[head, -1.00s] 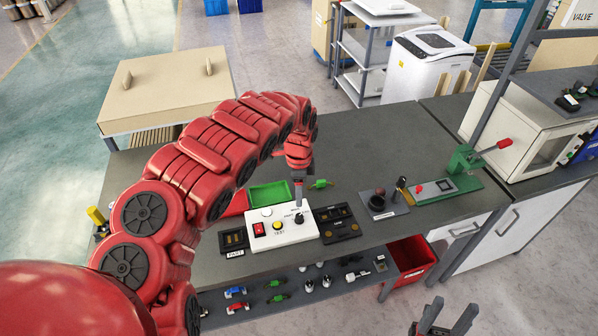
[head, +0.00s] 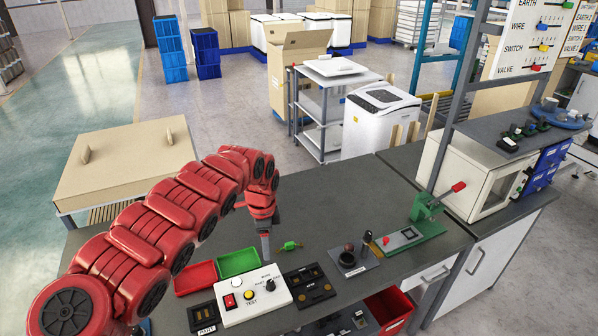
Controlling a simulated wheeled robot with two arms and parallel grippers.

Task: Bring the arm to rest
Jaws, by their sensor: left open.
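My red left arm comes in from the lower left, arches over the dark bench (head: 340,205) and bends down at its far end. My left gripper (head: 266,250) points down, open, just behind the white test box (head: 252,299), which has a red switch, a yellow button and a black knob. The gripper looks small here and its two fingers overlap. I see nothing held in it. A green part (head: 290,246) lies on the bench just to its right. My right gripper is out of view.
A red tray (head: 195,278) and a green tray (head: 238,262) sit left of the gripper. A black slotted plate (head: 309,286) lies right of the box. A green lever press (head: 425,225) and a white oven-like cabinet (head: 470,175) stand further right. The bench behind is clear.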

